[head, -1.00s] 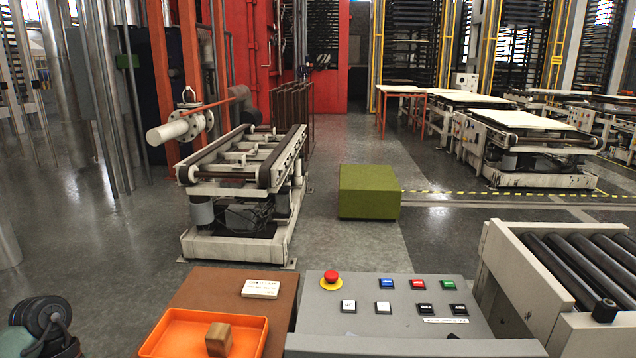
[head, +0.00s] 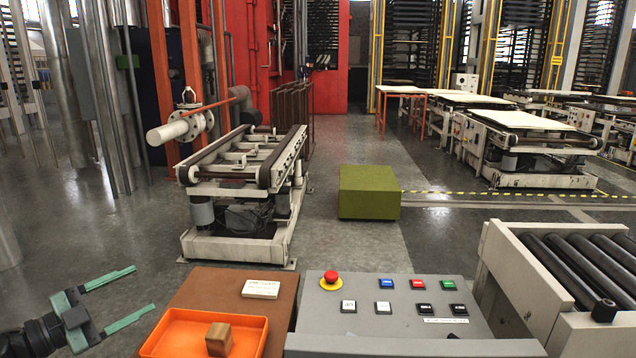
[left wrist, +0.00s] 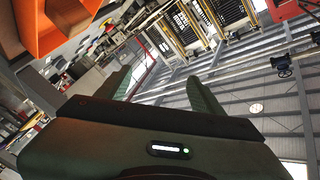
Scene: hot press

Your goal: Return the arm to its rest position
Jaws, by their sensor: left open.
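My left gripper (head: 128,298) is at the lower left of the head view, left of the brown stand and apart from it. Its two green fingers are spread open with nothing between them. In the left wrist view the open fingers (left wrist: 160,85) point toward the hall's far wall and ceiling, and the gap between them is empty. My right gripper is not in view.
An orange tray (head: 172,322) holding a wooden block (head: 219,338) sits on the brown stand (head: 215,290) beside a grey control panel (head: 345,318) with a red button (head: 331,277). A roller conveyor (head: 540,275) stands right. The floor left of the stand is clear.

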